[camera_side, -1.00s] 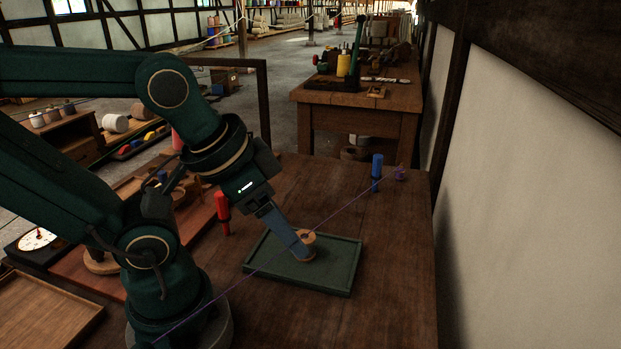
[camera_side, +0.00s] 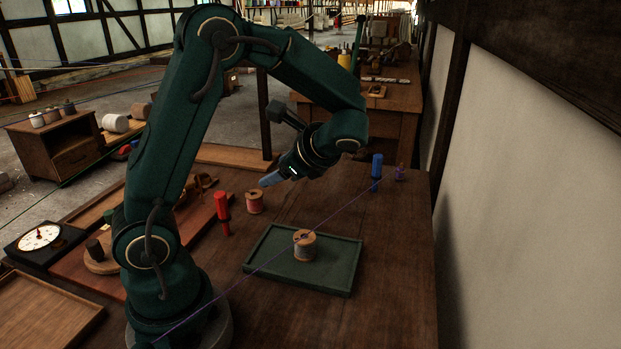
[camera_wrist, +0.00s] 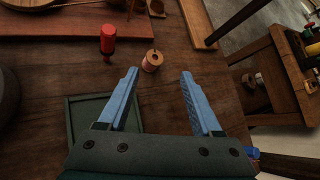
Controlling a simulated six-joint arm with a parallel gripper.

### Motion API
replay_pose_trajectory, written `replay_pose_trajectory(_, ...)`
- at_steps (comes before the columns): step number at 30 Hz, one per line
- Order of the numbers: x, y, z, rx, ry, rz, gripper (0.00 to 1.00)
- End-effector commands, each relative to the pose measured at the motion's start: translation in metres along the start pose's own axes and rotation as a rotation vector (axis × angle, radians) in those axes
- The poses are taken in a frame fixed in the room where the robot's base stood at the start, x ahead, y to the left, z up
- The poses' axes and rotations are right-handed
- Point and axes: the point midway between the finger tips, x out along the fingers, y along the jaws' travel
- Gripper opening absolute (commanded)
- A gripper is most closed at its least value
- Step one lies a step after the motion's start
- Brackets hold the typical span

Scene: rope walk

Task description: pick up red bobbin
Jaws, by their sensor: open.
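The red bobbin (camera_side: 254,202), a wooden spool with reddish-pink thread, stands upright on the table behind the green tray; it also shows in the wrist view (camera_wrist: 152,61). My gripper (camera_side: 268,181) is open and empty, above and a little right of the red bobbin in the side view. In the wrist view my two blue fingers (camera_wrist: 160,74) are spread wide, and the bobbin appears between and just beyond their tips, nearer the left one. It is not between the finger pads.
A red peg (camera_side: 222,207) stands left of the red bobbin, a blue peg (camera_side: 377,166) at the right. A thin purple line crosses over the tray. The table's right front is clear.

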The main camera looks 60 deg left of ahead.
Motion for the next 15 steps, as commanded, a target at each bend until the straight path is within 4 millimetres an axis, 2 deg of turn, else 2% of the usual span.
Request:
replay_pose_trajectory(7, 0.044, -0.011, -0.029, 0.241, -0.198, -0.009, 0.66)
replay_pose_trajectory(12, 0.067, -0.001, -0.049, 0.338, -0.254, 0.012, 0.66)
replay_pose_trajectory(15, 0.073, 0.007, -0.053, 0.370, -0.266, 0.031, 0.66)
